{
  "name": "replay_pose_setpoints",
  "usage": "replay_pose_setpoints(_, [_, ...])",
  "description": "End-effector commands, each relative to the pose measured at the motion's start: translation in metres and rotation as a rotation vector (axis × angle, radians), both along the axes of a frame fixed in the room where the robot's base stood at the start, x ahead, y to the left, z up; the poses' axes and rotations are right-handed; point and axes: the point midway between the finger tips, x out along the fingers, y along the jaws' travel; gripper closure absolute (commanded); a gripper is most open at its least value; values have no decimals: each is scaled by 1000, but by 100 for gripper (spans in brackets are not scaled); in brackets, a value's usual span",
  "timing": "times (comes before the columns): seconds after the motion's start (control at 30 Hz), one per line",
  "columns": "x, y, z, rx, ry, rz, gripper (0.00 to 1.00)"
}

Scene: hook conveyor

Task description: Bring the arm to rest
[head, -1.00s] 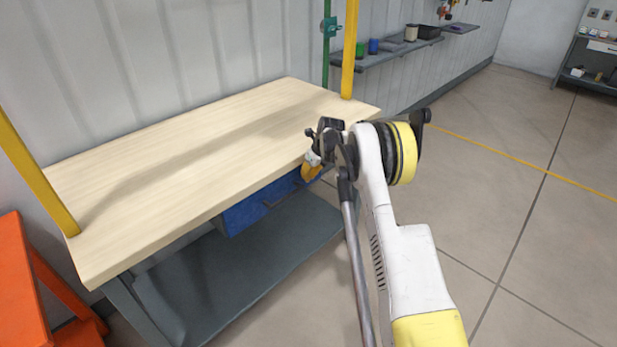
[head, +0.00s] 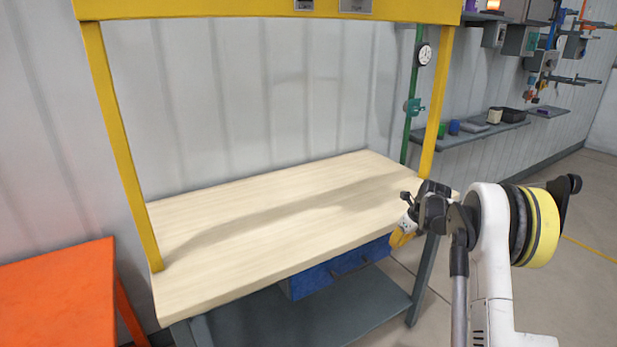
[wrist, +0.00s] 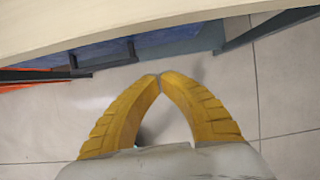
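My gripper (head: 402,238) shows in the head view at the right front corner of the workbench, on the end of my raised, folded arm. In the wrist view my gripper (wrist: 160,78) has its two yellow fingers meeting at the tips, with nothing between them. The wooden bench top (head: 270,225) is bare. In the wrist view the bench edge (wrist: 130,28) runs across the top of the picture, beyond the fingertips, with grey floor below.
Yellow posts (head: 120,145) and a crossbeam frame the bench. Blue drawers (head: 340,270) hang under it. An orange table (head: 60,290) stands at the left. A wall shelf (head: 480,133) holds small items at the right. Open floor (head: 598,205) lies at the far right.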

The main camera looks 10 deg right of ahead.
Motion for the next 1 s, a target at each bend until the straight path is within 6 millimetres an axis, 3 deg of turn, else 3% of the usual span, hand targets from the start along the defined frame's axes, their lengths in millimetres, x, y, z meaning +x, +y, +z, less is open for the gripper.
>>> replay_pose_setpoints(0.13, [-9, 21, 33, -62, -26, 130, 100])
replay_pose_setpoints(0.27, [-34, 57, 89, -186, -73, 383, 100])
replay_pose_setpoints(0.4, [-77, 101, 144, -346, -125, 701, 100])
replay_pose_setpoints(0.6, [-154, 157, 199, -584, -188, 1155, 100])
replay_pose_setpoints(0.8, [-242, 203, 221, -831, -234, 1606, 100])
replay_pose_setpoints(1.0, [-327, 233, 212, -1086, -256, 2044, 100])
